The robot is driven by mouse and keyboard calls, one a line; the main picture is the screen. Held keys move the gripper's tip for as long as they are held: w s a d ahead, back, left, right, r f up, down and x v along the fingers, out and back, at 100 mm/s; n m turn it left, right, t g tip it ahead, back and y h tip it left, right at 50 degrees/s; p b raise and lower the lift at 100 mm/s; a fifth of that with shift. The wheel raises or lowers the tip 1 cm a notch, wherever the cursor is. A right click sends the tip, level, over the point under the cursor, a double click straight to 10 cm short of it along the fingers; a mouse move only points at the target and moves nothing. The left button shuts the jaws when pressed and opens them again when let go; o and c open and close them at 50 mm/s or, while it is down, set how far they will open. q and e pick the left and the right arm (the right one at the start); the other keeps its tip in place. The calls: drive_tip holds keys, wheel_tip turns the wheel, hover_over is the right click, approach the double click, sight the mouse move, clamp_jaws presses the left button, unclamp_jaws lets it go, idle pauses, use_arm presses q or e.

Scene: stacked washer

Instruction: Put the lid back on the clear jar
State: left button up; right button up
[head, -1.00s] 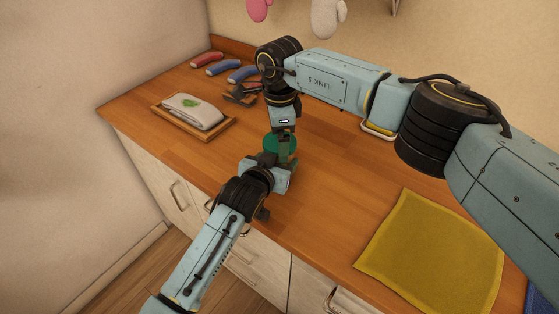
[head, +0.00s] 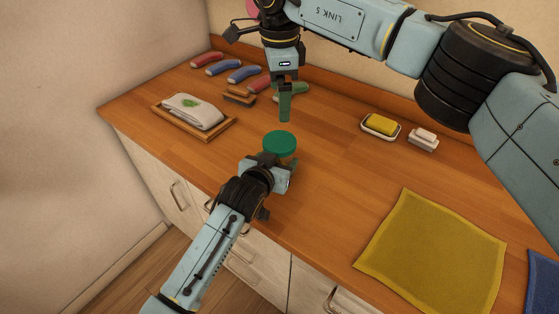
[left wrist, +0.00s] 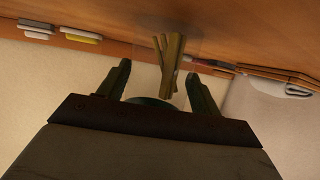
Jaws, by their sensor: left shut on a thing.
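The round green lid (head: 280,142) sits on top of the clear jar, beside my left gripper. In the left wrist view the clear jar (left wrist: 182,45) shows brown sticks inside, with part of the dark green lid (left wrist: 150,102) between the fingers. Whether the lid is fully seated cannot be told. My left gripper (head: 277,166) is shut on the jar, which it mostly hides in the head view. My right gripper (head: 285,115) is above and behind the lid, apart from it, with no object visible in it. Its fingers overlap edge-on, so their opening cannot be told.
A wooden tray (head: 229,132) with a folded white cloth (head: 192,111) is at left. Several coloured rolled items, including a blue one (head: 243,74), lie behind. A yellow sponge (head: 381,124) sits in a dish at back right. A yellow cloth (head: 430,255) covers the front right.

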use_arm(q)
drive_tip(key=o, duration=2)
drive_tip(key=shift+c, duration=0.2)
drive_tip(key=p+v, duration=0.2)
drive_tip(key=v, duration=1.1)
drive_tip(key=shift+s, duration=0.25)
